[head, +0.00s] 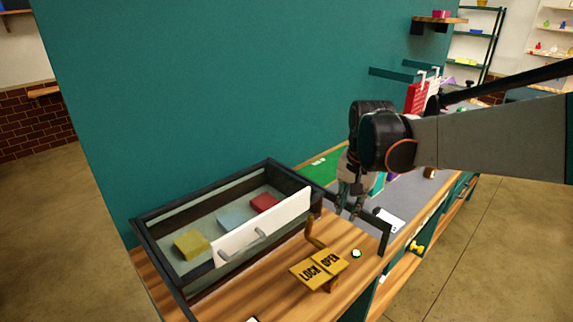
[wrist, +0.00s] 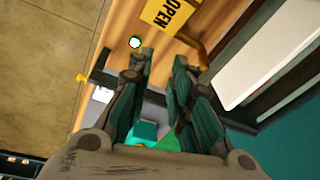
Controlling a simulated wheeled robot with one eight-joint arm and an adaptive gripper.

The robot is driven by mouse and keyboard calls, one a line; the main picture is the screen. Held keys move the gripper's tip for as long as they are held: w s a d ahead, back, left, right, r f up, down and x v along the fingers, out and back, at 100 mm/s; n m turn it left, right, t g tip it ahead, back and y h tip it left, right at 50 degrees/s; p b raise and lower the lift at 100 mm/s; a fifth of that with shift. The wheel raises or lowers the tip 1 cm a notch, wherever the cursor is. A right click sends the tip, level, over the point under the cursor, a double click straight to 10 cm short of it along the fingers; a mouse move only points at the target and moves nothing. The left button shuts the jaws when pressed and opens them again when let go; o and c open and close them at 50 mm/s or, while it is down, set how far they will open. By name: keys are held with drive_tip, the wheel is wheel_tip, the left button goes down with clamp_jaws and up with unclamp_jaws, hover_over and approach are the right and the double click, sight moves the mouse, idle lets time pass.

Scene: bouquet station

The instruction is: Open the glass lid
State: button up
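A black-framed case (head: 180,212) with see-through panes stands on the wooden counter at the left. A white panel (head: 285,217) with a grey handle (head: 243,244) runs along its near right side; the panel also shows in the wrist view (wrist: 265,55). I cannot make out a separate glass lid. A brass lever (head: 313,236) stands beside a yellow LOCK/OPEN sign (head: 319,270); the lever also shows in the wrist view (wrist: 196,50). My gripper (head: 348,213) points down, right of the case and behind the lever. Its fingers (wrist: 164,62) are apart with nothing between them.
Yellow (head: 191,245), blue (head: 232,219) and red (head: 264,202) blocks lie inside the case. A small green-and-white button (head: 356,253) is on the counter right of the sign. A black bracket (head: 384,236) stands near the counter edge. A teal wall (head: 200,90) rises behind.

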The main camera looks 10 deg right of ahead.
drive_tip(key=w+d+f+m+g+p, duration=0.1)
drive_tip(key=w+d+f+m+g, duration=0.1)
drive_tip(key=w, duration=0.4)
drive_tip(key=shift+w+d+f+m, duration=0.15)
drive_tip(key=shift+d+f+m, duration=0.45)
drive_tip(key=shift+d+f, duration=0.5)
drive_tip(key=shift+a+f, duration=0.2)
